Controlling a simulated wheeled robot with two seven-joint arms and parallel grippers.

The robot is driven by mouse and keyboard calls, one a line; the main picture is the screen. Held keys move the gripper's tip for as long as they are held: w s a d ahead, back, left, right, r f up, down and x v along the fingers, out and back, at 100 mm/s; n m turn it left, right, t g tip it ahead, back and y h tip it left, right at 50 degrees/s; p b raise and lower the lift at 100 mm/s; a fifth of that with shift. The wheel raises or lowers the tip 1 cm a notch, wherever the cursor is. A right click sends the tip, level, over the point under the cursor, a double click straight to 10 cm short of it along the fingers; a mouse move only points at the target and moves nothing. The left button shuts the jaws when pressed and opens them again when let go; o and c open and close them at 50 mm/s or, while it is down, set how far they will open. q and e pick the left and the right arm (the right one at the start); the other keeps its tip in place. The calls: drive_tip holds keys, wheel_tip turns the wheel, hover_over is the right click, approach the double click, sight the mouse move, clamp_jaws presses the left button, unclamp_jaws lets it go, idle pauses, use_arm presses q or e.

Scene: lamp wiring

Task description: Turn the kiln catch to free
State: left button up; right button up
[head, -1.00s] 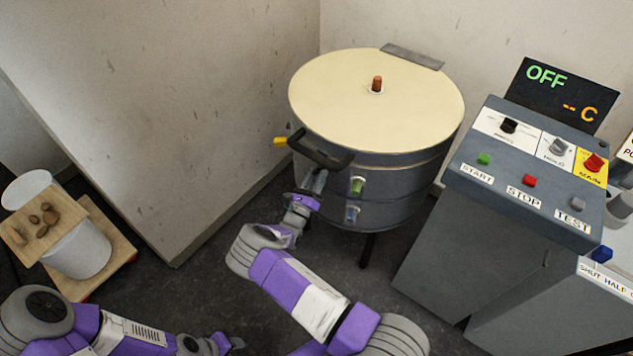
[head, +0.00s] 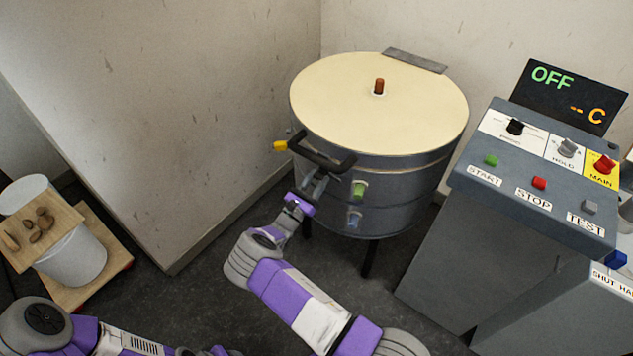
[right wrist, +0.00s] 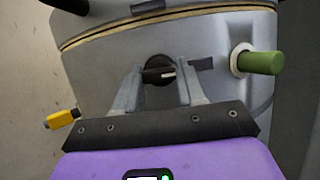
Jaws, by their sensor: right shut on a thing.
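The kiln (head: 400,180) is a round grey drum with a cream lid (head: 350,90), which is down. The kiln catch (right wrist: 158,72) is a dark round knob with a bar and a white mark on the kiln's front, seen in the right wrist view. The bar lies roughly level there. My right gripper (right wrist: 158,92) has one finger on each side of the catch and is shut on it. In the head view my right gripper (head: 312,188) is at the kiln's front, below the black handle, and hides the catch. My left gripper (head: 215,351) barely shows at the bottom edge.
A black lid handle (head: 322,155), a yellow-tipped peg (head: 280,146) and a green peg (head: 358,189) stick out near the catch. A grey control desk (head: 530,195) stands to the right; its display reads OFF. A white bucket (head: 75,255) stands at left. A wall is behind.

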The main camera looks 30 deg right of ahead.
drive_tip(key=o, duration=1.1)
drive_tip(key=shift+c, duration=0.2)
drive_tip(key=shift+a, duration=0.1)
drive_tip(key=p+v, duration=0.1)
drive_tip(key=v, duration=0.6)
drive_tip(key=shift+a, duration=0.15)
drive_tip(key=shift+s+f, duration=0.1)
